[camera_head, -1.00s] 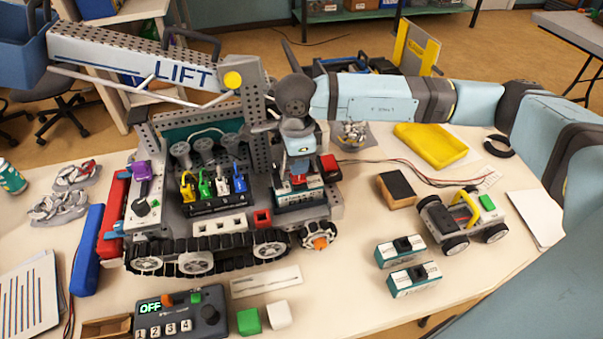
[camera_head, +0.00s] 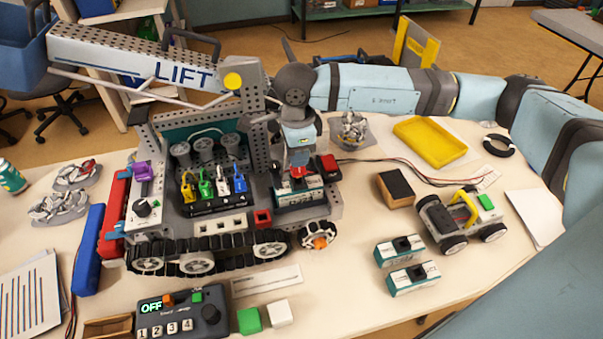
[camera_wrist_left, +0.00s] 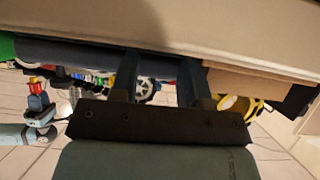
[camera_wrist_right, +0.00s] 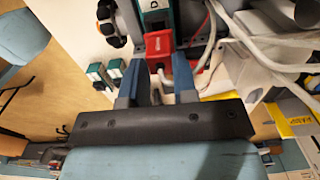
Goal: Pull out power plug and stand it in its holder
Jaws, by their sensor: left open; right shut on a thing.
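My right gripper (camera_head: 300,165) points down over the teal-and-white battery (camera_head: 298,198) at the right end of the tracked robot model. It is shut on the red power plug (camera_head: 297,173); in the right wrist view the plug (camera_wrist_right: 158,44) shows at the fingertips, with a grey lead below it. The head view does not show clearly whether the plug is still seated. A red block (camera_head: 328,166) stands right of the battery, and a small red open-topped square (camera_head: 262,217) sits at the model's front; I cannot tell which is the holder. My left gripper (camera_wrist_left: 157,75) is open and empty by the table edge.
The perforated LIFT arm (camera_head: 130,58) and its post rise just left of my right gripper. Two spare batteries (camera_head: 413,278) and a small wheeled car (camera_head: 465,218) stand to the right. An OFF control box (camera_head: 182,318) lies in front. Thin cables run behind the red block.

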